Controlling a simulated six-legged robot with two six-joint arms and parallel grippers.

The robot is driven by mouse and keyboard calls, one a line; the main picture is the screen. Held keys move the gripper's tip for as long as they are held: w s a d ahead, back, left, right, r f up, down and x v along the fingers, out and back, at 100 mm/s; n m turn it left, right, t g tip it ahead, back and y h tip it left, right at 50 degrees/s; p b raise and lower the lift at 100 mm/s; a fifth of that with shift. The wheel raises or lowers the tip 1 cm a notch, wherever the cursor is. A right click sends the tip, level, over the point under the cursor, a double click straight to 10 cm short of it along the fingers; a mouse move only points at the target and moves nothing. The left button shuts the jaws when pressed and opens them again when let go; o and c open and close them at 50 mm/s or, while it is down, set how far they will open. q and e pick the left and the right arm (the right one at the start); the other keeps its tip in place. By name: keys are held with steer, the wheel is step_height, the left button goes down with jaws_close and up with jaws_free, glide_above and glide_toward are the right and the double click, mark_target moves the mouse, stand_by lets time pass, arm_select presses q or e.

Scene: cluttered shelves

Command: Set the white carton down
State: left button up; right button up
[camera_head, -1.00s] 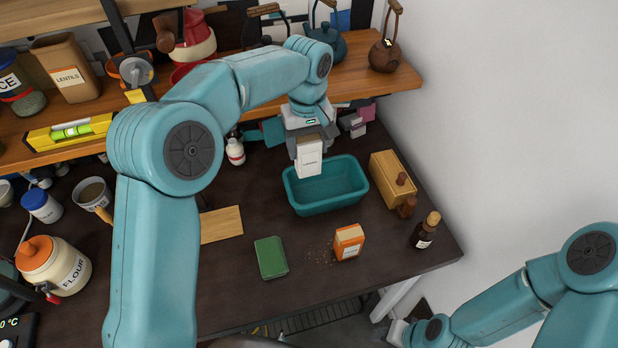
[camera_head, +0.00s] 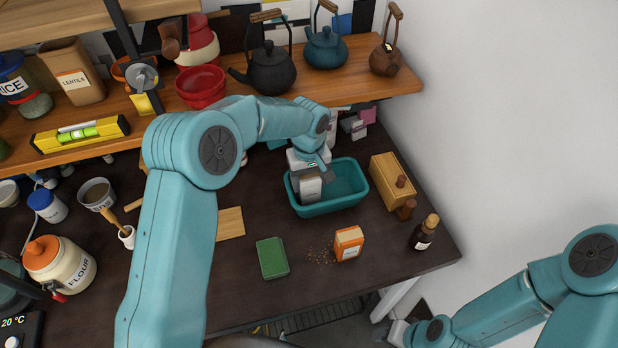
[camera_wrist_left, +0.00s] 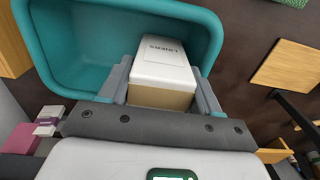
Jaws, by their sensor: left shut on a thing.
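The white carton (camera_head: 311,190) is held by my left gripper (camera_head: 307,178), inside the outline of the teal tub (camera_head: 340,207), at its left part. In the left wrist view, the carton (camera_wrist_left: 163,62) sits between the two grey fingers, in front of the tub (camera_wrist_left: 75,90). I cannot tell whether its lower end touches the tub floor. The tub looks otherwise empty. My right gripper (camera_head: 398,333) is at the bottom edge of the head view, small and partly cut off; its jaws are not clear.
A wooden box (camera_head: 388,180) stands close right of the tub. An orange carton (camera_head: 348,243), a green box (camera_head: 272,257) and a dark bottle (camera_head: 423,232) stand in front. A shelf (camera_head: 345,90) with kettles (camera_head: 270,70) runs behind. The dark tabletop is partly free.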

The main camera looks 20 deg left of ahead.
arm_select(q)
steer(key=o, duration=0.8)
steer(key=shift+w+f, duration=0.1)
steer(key=shift+f, duration=0.05)
steer(key=shift+r, duration=0.35)
step_height(320, 180, up, 11)
steer(key=shift+f+b, duration=0.1)
steer(key=shift+b, duration=0.75)
steer(key=shift+r, duration=0.45)
steer(key=shift+s+f, duration=0.1)
steer(key=shift+s, duration=0.1)
